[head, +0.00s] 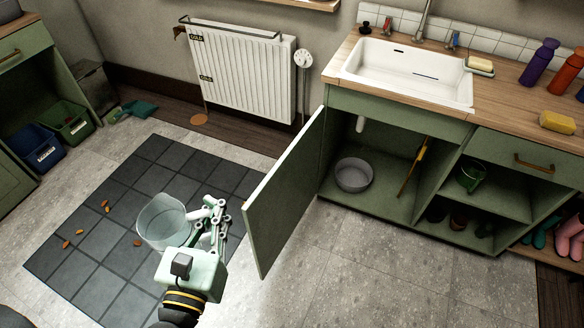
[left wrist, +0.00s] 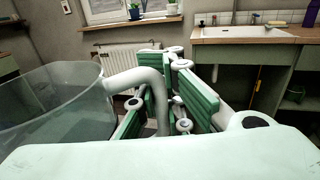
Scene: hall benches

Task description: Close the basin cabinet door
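The basin cabinet door (head: 287,193) is a flat green panel. It stands wide open, swung out from the left side of the green cabinet under the white basin (head: 408,74). My left gripper (head: 212,220) is to the left of the door, apart from it in the head view. It is shut on the white handle (left wrist: 150,84) of a clear jug (head: 162,222). The jug also fills the left of the left wrist view (left wrist: 55,105); it looks empty. My right gripper is not in view.
Inside the cabinet are a grey bowl (head: 354,174) and a yellow-handled tool (head: 411,168). A white radiator (head: 240,78) is on the wall behind. Dark floor tiles (head: 95,255) with scattered orange-brown bits lie at left. The pale floor before the cabinet (head: 400,265) is clear.

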